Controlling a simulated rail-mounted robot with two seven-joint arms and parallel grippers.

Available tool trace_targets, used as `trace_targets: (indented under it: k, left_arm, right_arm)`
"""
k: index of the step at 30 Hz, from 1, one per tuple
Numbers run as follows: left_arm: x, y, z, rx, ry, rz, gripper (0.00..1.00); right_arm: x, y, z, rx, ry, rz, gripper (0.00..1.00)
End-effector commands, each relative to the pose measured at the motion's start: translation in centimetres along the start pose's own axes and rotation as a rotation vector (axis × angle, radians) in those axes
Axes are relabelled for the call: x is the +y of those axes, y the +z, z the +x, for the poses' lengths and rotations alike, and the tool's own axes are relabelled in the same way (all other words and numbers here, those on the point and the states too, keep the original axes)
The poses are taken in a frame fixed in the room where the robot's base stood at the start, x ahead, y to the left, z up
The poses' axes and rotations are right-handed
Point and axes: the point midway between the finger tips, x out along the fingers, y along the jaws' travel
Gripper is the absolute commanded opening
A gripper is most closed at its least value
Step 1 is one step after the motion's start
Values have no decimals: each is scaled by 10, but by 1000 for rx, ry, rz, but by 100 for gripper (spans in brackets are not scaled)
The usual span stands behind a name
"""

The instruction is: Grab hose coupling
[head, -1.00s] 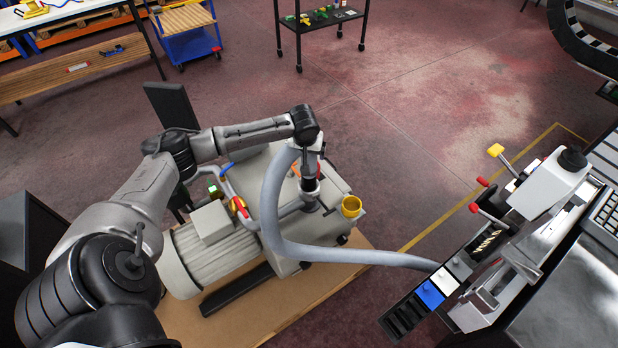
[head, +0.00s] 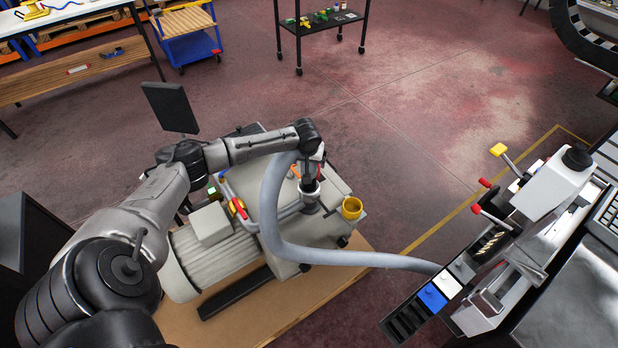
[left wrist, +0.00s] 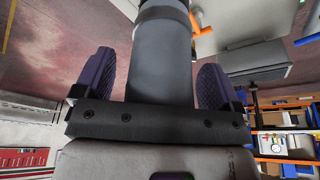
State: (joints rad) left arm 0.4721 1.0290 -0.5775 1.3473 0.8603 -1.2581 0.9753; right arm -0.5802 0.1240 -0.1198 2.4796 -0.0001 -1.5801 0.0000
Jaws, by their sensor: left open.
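My left gripper (head: 311,180) reaches over the pump unit (head: 330,222) from above. It is open. In the left wrist view its two purple fingers (left wrist: 155,85) stand on either side of a thick grey cylinder, which looks like the hose coupling (left wrist: 160,65). Gaps show between the cylinder and both fingers. In the head view, the grey coupling piece (head: 309,196) shows just below the gripper, partly covered by it. The grey hose (head: 272,215) bends down past the gripper and runs right to the table machine. My right gripper is not in view.
A yellow cup-shaped port (head: 351,208) stands right of the gripper on the pump unit. A red-handled pipe (head: 238,207) is to its left. The machine with levers (head: 545,190) stands at the right. Open floor (head: 420,130) lies behind.

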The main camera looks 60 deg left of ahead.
Motion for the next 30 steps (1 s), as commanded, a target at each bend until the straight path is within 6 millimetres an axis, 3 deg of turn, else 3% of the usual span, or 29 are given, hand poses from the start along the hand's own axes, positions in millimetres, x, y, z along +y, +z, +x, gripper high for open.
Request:
trace_targets:
  k: [2, 30]
  left_arm:
    - [0, 0, 0, 0, 0, 0, 89]
    - [0, -1, -1, 2, 1, -1, 1]
  right_arm:
    - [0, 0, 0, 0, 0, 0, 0]
    - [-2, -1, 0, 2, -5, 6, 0]
